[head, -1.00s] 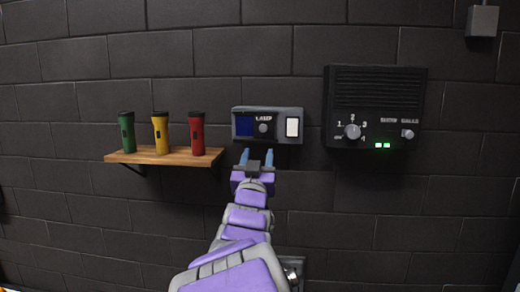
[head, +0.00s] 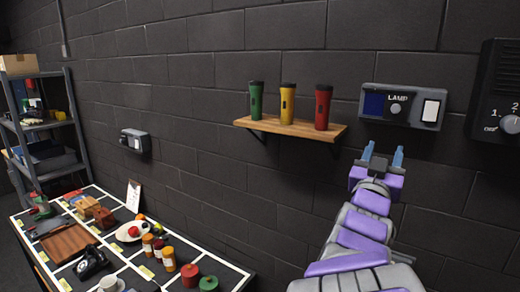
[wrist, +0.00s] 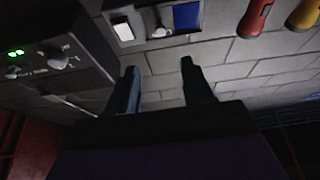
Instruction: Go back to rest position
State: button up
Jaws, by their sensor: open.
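My gripper (head: 383,158) is in front of the dark brick wall, just below the lamp control panel (head: 391,119). Its two blue fingers are apart with nothing between them. In the wrist view my gripper (wrist: 160,88) also shows open and empty, and the lamp panel (wrist: 150,22) is at the top, clear of the fingers. My purple and grey arm reaches up from the lower right of the head view.
A shelf (head: 280,126) holds green (head: 256,99), yellow (head: 288,102) and red (head: 323,106) flashlights. A black radio-like box (head: 497,90) is at the right. A table (head: 235,276) with many items and a rack (head: 60,122) stand at the left.

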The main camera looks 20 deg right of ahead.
jog(key=w+a+f+n+y+b, duration=0.1)
jog(key=a+f+y+b, duration=0.15)
jog(key=f, duration=0.35)
jog(key=w+a+f+n+g+y+b, duration=0.1)
jog(key=a+f+n+y, duration=0.1)
jog(key=a+f+y, duration=0.35)
jog(key=w+a+f+n+y+b, duration=0.1)
jog(key=w+a+f+y, duration=0.1)
jog(key=f, duration=0.6)
jog(key=s+a+f+n+g+y+b, duration=0.2)
jog(key=s+a+f+g+y+b, duration=0.25)
jog(key=a+f, duration=0.65)
jog(key=s+a+f+n+g+y+b, duration=0.25)
jog(key=s+a+f+g, duration=0.25)
jog(key=s+f, duration=0.65)
jog(key=s+a+f+g+b, duration=0.1)
jog(key=s+f+g, duration=0.1)
jog(key=s, duration=0.5)
jog(key=s+a+f+n+g+b, duration=0.1)
jog(key=s+f+g, duration=0.2)
jog(key=s, duration=0.5)
jog(key=shift+s+f+g+b, duration=0.3)
jog(key=shift+g+b, duration=0.05)
jog(key=shift+b, duration=0.05)
